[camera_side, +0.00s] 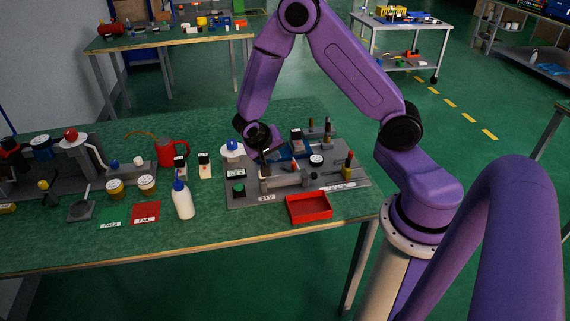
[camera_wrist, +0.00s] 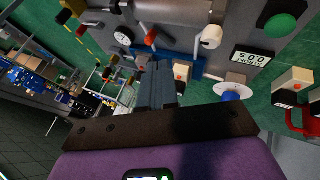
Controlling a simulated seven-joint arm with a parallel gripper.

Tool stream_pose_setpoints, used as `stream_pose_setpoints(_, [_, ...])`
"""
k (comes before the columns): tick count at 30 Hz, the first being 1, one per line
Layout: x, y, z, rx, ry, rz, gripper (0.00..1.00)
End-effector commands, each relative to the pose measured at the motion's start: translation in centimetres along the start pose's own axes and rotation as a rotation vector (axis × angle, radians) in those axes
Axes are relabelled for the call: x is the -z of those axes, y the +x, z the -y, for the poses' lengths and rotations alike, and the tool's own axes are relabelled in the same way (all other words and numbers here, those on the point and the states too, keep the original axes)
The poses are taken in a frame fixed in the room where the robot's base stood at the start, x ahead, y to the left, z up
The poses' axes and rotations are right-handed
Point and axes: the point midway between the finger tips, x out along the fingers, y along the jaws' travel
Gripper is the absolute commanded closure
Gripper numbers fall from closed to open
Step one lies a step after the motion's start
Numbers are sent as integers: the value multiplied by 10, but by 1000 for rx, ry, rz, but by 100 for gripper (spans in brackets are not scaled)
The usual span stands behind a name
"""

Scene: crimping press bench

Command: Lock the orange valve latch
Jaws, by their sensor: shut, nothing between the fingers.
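My gripper (camera_side: 265,167) is low over the grey press fixture (camera_side: 246,199) on the green bench. Its two dark fingers (camera_wrist: 157,80) are together in the wrist view, with nothing seen between them. A small red-orange lever (camera_wrist: 151,37) shows just beyond the fingertips on the fixture, apart from them in the picture. It looks like the orange latch, but I cannot tell for sure or read whether it is locked. In the side view a small reddish part (camera_side: 294,166) shows to the right of my gripper. The gripper partly hides the fixture there.
A red tray (camera_side: 308,209) stands in front. A white bottle (camera_side: 182,200) and a red jug (camera_side: 172,152) stand to the left.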

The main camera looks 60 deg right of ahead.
Motion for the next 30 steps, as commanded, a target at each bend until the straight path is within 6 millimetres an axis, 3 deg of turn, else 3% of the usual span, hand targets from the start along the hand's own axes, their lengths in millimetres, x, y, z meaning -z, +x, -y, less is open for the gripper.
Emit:
stream_pose_setpoints(4, [4,11,1,-14,49,-2,100])
stream_pose_setpoints(19, [4,20,0,-16,57,-1,100])
stream_pose_setpoints(30, [3,79,-1,-18,57,1,100])
